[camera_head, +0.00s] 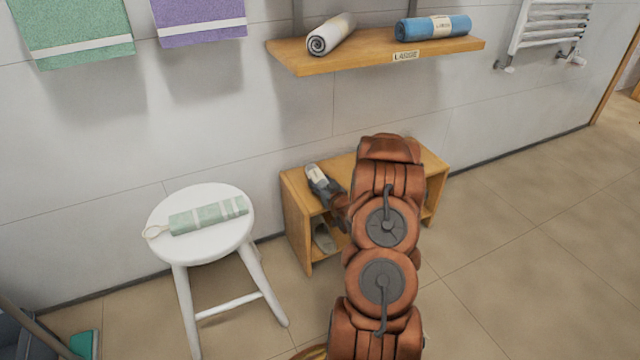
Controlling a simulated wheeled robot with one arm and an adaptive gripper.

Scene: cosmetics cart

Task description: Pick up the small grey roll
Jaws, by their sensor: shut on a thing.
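The small grey roll (314,172) is at the left end of the low wooden bench's top, with its pale end showing. My gripper (322,187) reaches in from the right and is shut on the roll. The fingers hide part of the roll. I cannot tell whether the roll touches the bench top or is just above it.
A wooden wall shelf (390,56) holds a larger pale roll (331,34) and a blue roll (433,27). The low bench (297,215) has a grey item in its lower space. A white stool (205,248) bears a green striped roll (208,215). Floor at right is clear.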

